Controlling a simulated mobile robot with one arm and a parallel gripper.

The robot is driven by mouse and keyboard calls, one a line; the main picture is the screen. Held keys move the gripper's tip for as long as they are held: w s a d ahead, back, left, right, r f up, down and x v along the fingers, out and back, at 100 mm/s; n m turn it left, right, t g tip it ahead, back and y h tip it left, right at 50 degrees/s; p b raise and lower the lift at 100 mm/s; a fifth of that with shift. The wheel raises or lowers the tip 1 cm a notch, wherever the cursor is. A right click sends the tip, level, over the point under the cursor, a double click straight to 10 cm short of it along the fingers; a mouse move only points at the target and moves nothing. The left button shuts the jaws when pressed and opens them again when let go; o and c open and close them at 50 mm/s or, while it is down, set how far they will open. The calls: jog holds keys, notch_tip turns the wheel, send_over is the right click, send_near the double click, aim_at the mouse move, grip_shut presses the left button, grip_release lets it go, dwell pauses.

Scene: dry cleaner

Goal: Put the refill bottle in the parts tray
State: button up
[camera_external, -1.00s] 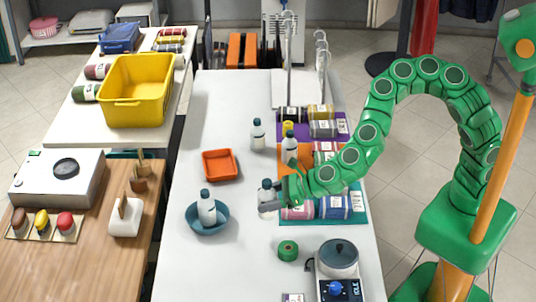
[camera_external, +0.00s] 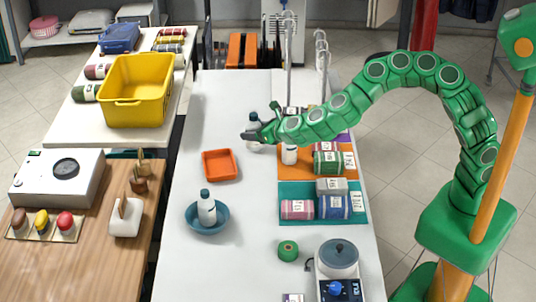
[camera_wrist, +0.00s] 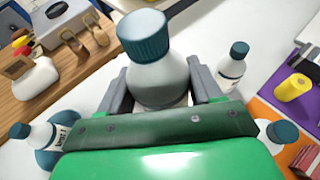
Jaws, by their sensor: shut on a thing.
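The refill bottle (camera_wrist: 160,75) is white with a teal ribbed cap. In the wrist view it stands between the two grey fingers of my gripper (camera_wrist: 162,88), which are shut on it. In the external view my gripper (camera_external: 257,137) is over the far middle of the white table, beyond the tray. A bottle's cap and shoulder (camera_external: 253,120) show by the fingers there; I cannot tell if this is the held bottle or one standing behind. The parts tray, a small orange-red tray (camera_external: 220,178), lies empty, nearer the camera and to the left of my gripper.
Similar bottles stand in a teal bowl (camera_external: 209,229) and on an orange mat (camera_external: 290,155); another (camera_wrist: 232,65) stands right of the held one. Thread spools (camera_external: 330,207) lie on the mats. A green tape roll (camera_external: 288,250) is nearer. The table's left strip is clear.

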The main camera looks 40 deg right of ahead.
jog(key=w+a+f, duration=0.6)
jog(key=w+f, duration=0.3)
jog(key=w, duration=0.3)
dwell(0.8)
jog(key=shift+f, duration=0.15)
jog(key=shift+w+a+f, duration=0.1)
jog(key=shift+w+f, duration=0.1)
jog(key=shift+f, duration=1.55)
jog(key=o, duration=1.2)
jog(key=shift+f, duration=0.15)
jog(key=shift+o, duration=0.2)
